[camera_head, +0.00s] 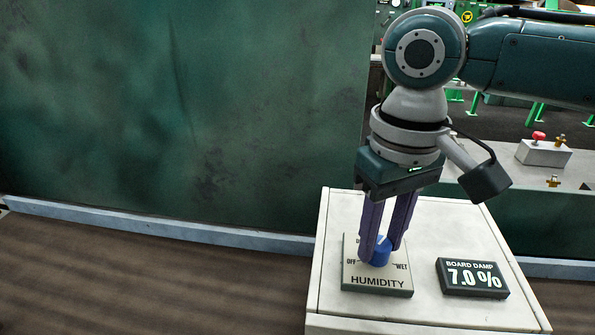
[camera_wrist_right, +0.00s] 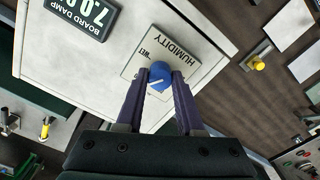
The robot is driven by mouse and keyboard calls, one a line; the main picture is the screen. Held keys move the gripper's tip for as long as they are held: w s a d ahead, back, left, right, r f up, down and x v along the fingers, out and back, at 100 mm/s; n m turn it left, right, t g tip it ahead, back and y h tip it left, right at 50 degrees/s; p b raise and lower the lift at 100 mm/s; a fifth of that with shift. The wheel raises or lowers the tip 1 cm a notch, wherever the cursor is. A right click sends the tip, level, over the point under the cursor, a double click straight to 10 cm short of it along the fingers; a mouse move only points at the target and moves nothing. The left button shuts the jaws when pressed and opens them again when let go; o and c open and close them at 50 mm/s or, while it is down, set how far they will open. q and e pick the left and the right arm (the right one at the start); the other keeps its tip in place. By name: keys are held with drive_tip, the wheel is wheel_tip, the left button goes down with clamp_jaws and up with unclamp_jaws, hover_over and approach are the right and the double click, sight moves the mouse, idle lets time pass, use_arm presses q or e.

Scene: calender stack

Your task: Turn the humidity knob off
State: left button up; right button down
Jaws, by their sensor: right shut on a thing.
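The blue humidity knob (camera_head: 381,252) sits on a light square plate (camera_head: 376,283) lettered OFF, WET and HUMIDITY, on top of a white cabinet. My right gripper (camera_head: 380,249) points down, with its purple fingers on either side of the knob, shut on it. In the right wrist view the knob (camera_wrist_right: 160,74) lies between the fingertips and has a white mark; I cannot tell exactly which label the mark points at. The fingers hide part of the plate's lettering. My left gripper is not in view.
A dark display (camera_head: 472,278) reading BOARD DAMP 7.0 % stands right of the plate on the white cabinet (camera_head: 425,318). A large green wall or panel (camera_head: 180,110) fills the left. Behind right is a grey box with a red knob (camera_head: 539,136).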

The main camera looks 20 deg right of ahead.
drive_tip(key=shift+r+n+p, duration=0.2)
drive_tip(key=shift+n+p, duration=0.85)
drive_tip(key=shift+n, duration=0.05)
drive_tip(key=n+p, duration=0.1)
drive_tip(key=n, duration=0.1)
drive_tip(key=shift+n+p, duration=0.3)
drive_tip(key=n+p, duration=0.1)
drive_tip(key=n, duration=0.2)
drive_tip(key=shift+f+n, duration=0.1)
drive_tip(key=shift+n, duration=0.2)
drive_tip(key=n+p, duration=0.1)
drive_tip(key=n, duration=0.2)
drive_tip(key=shift+n, duration=0.4)
drive_tip(key=n, duration=0.4)
drive_tip(key=shift+p, duration=0.3)
drive_tip(key=n, duration=0.4)
drive_tip(key=shift+w, duration=0.1)
drive_tip(key=n, duration=0.4)
drive_tip(key=shift+n+b, duration=0.4)
drive_tip(key=shift+n, duration=1.3)
drive_tip(key=shift+a, duration=0.1)
